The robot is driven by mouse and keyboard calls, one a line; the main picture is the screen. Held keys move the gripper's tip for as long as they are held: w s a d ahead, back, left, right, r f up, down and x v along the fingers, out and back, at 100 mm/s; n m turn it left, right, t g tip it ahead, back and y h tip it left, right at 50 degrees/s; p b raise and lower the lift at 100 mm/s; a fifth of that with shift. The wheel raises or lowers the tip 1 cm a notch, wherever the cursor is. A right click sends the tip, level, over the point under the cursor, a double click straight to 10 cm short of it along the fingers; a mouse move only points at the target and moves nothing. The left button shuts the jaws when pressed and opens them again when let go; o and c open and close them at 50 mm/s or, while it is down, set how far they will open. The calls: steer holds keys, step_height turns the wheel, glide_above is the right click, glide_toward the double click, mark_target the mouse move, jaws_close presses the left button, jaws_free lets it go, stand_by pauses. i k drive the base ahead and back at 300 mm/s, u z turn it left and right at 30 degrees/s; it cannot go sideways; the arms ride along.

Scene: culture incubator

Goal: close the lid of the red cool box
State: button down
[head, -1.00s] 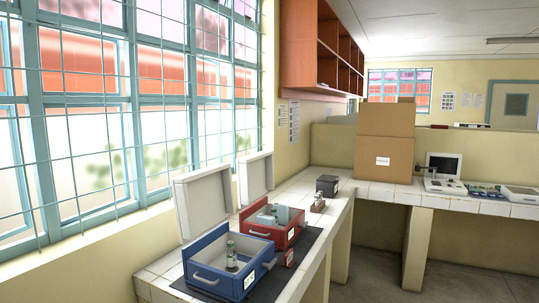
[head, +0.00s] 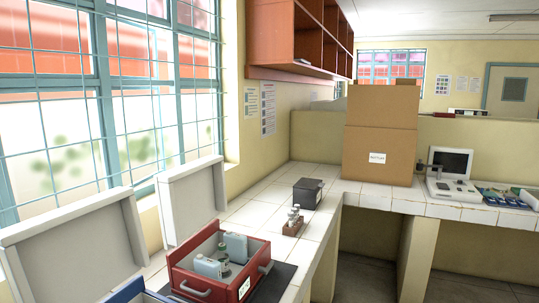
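The red cool box (head: 223,289) stands on the tiled counter at the lower middle of the head view. Its white lid (head: 193,198) is open and stands up on the window side. Inside the box are pale blue-grey blocks (head: 236,247) and a small vial (head: 223,262). A handle shows on its near side. My gripper is not in the frame.
A blue cool box (head: 133,293) with its white lid (head: 75,250) raised stands nearer, partly cut off. A small rack of vials (head: 293,222), a black box (head: 307,193) and a large cardboard box (head: 380,135) stand farther along. Shelves (head: 300,40) hang above.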

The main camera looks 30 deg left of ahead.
mark_target(190, 194)
steer(key=u, duration=0.3)
steer(key=i, duration=1.1)
steer(key=u, duration=1.4)
steer(key=i, duration=0.55)
steer(key=u, duration=0.45)
